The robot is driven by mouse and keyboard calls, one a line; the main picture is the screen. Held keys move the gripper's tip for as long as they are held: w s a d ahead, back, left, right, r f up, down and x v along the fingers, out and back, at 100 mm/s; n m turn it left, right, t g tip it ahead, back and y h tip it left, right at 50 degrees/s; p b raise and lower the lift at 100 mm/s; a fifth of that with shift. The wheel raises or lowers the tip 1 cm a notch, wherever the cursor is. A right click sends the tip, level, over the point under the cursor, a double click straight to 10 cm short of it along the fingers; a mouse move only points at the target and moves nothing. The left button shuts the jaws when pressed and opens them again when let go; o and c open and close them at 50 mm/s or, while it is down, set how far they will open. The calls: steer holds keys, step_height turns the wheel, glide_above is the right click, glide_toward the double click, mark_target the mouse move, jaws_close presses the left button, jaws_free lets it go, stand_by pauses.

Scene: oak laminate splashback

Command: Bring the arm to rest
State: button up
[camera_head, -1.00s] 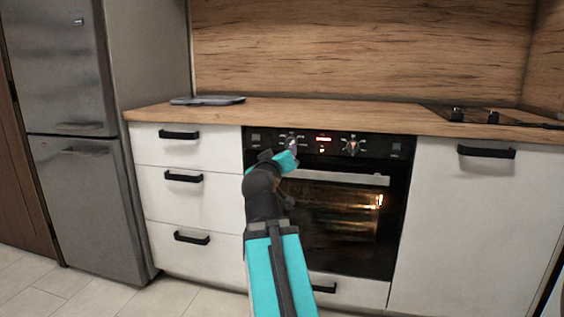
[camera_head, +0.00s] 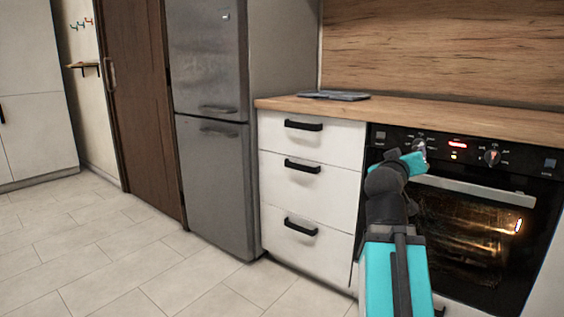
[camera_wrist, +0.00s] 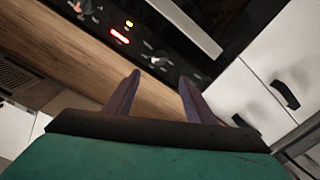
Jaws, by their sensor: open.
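My arm reaches from the bottom right of the head view towards the oven (camera_head: 465,235). My gripper (camera_head: 421,152) is small there, in front of the left part of the control panel, by the left knob. In the wrist view my gripper (camera_wrist: 158,85) shows two fingers spread apart with nothing between them. The left knob (camera_wrist: 157,62) shows just beyond the fingertips, apart from them as far as I can tell. The oven's red display and inner light are lit, and its door is shut.
White drawers (camera_head: 310,190) with black handles stand left of the oven, all shut. A grey fridge (camera_head: 212,180) and a brown door (camera_head: 140,100) are further left. A dark flat item (camera_head: 335,95) lies on the wooden worktop (camera_head: 430,110). The tiled floor (camera_head: 130,265) is clear at left.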

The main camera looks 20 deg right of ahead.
steer(key=w+a+f+n+y+p, duration=0.35)
steer(key=w+a+f+p, duration=0.7)
steer(key=p, duration=0.55)
steer(key=a+f+n+g+y+p, duration=0.1)
steer(key=a+f+g+y+p, duration=0.15)
steer(key=a+f+p, duration=0.45)
steer(key=a+f+n+g+y+p, duration=0.1)
steer(key=a+f+y+p, duration=0.25)
steer(key=f+p, duration=0.4)
steer(key=s+a+f+g+y+p, duration=0.2)
steer(key=s+a+f+g+p, duration=0.3)
steer(key=s+a+f+p, duration=0.55)
steer(key=s+a+f+g+y+p, duration=0.1)
steer(key=s+a+f+g, duration=0.1)
steer(key=s, duration=0.7)
steer(key=s+a+f+g+y+p, duration=0.1)
steer(key=s+a+f+g, duration=0.1)
steer(key=s+a, duration=0.3)
steer(key=s+a+f+g+y+p, duration=0.1)
steer(key=s+a+f+g, duration=0.2)
steer(key=s, duration=1)
steer(key=shift+a+f, duration=0.15)
steer(key=shift+a, duration=0.4)
